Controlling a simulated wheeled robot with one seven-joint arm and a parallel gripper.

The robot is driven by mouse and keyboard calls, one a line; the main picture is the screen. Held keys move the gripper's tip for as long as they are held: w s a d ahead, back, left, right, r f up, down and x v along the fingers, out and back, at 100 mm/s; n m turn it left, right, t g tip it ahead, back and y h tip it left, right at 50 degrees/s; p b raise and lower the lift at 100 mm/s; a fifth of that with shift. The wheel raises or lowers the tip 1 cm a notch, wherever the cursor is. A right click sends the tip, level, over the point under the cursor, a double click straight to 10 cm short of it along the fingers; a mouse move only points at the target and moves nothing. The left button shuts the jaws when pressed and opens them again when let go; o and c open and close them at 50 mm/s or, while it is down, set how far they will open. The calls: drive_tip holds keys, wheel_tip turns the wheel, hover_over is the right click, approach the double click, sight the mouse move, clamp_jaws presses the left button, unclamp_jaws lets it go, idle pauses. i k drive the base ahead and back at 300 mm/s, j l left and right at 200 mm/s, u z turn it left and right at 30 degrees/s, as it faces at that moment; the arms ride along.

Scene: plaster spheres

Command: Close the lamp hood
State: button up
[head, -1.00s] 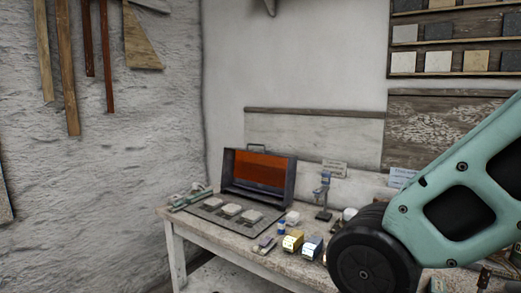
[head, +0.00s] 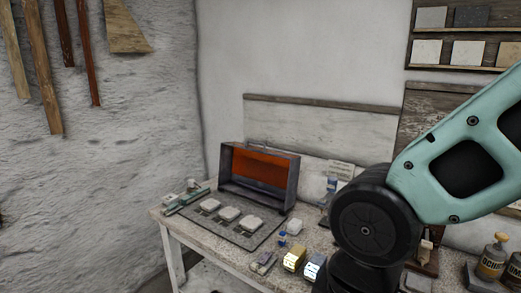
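The lamp hood appears to be the dark metal box (head: 291,186) at the back of the workbench, against the wall. Its front is open towards me and shows an orange panel (head: 258,165) inside. My gripper is out of the picture.
Small yellow (head: 294,258) and silver-blue (head: 314,266) boxes stand near the bench's front edge. A green tool (head: 185,198) lies at the left end. A small stand (head: 329,191) is right of the hood. Labelled bottles (head: 492,257) stand at far right.

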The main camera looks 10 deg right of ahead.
sight(272, 171)
drive_tip(key=i+j+z, duration=0.1)
drive_tip(key=i+j, duration=0.6)
drive_tip(key=i+j+z, duration=0.1)
drive_tip(key=i+j, duration=0.6)
drive_tip(key=j, duration=0.15)
drive_tip(key=i+j, duration=0.7)
drive_tip(key=j, duration=0.15)
drive_tip(key=l+z, duration=0.05)
